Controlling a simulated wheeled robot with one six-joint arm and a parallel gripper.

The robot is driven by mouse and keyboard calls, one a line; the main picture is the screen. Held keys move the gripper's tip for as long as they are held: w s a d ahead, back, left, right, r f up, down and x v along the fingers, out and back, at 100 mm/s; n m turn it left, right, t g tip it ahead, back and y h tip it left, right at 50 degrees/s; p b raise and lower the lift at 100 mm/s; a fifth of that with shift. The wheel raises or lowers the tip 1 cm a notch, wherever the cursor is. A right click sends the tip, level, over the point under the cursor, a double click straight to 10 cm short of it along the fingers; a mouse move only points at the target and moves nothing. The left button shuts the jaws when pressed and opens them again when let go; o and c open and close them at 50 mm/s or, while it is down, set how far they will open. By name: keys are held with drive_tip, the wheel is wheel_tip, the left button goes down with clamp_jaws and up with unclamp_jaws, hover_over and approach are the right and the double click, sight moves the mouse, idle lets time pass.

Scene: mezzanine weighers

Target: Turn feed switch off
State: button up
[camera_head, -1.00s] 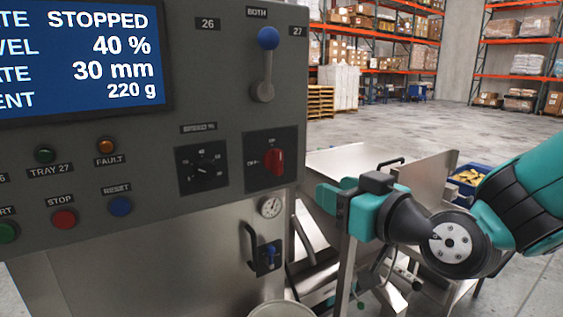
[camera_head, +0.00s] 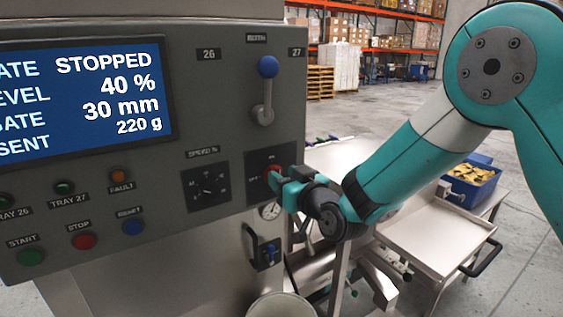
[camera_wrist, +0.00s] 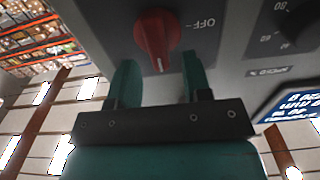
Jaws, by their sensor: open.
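The feed switch is a red rotary knob (camera_wrist: 157,38) on a dark plate, with an "OFF" mark beside it in the wrist view. In the head view the red knob (camera_head: 273,173) is partly hidden by my gripper (camera_head: 274,182). In the wrist view my gripper (camera_wrist: 157,80) is open, with one teal finger on each side below the knob. The fingertips are close to the panel. I cannot tell whether they touch the knob. The knob's white pointer line points down toward the gripper in the wrist view, not at the "OFF" mark.
The grey control panel (camera_head: 222,120) carries a speed dial (camera_head: 208,187), a blue-topped lever (camera_head: 266,90), several lamps and push buttons, and a screen (camera_head: 85,95) reading "STOPPED". A steel tray (camera_head: 440,235) and a blue crate (camera_head: 470,185) stand at the right. Open floor lies behind.

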drive_tip(key=shift+x, duration=0.8)
clamp_jaws()
drive_tip(key=shift+f+b, duration=0.15)
drive_tip(key=shift+b, duration=0.2)
drive_tip(key=n+b, duration=0.6)
drive_tip(key=b, duration=0.2)
drive_tip(key=f+n+b, duration=0.1)
drive_tip(key=n+b, duration=0.4)
drive_tip(key=b, duration=0.4)
drive_tip(key=s+a+n+b, duration=0.1)
drive_tip(key=n+b, duration=0.5)
drive_tip(key=b, duration=0.3)
drive_tip(key=shift+a+f+n, duration=0.1)
drive_tip(key=shift+f+n, duration=0.1)
drive_tip(key=shift+n, duration=0.1)
drive_tip(key=shift+w+n, duration=0.1)
drive_tip(key=shift+n, duration=0.2)
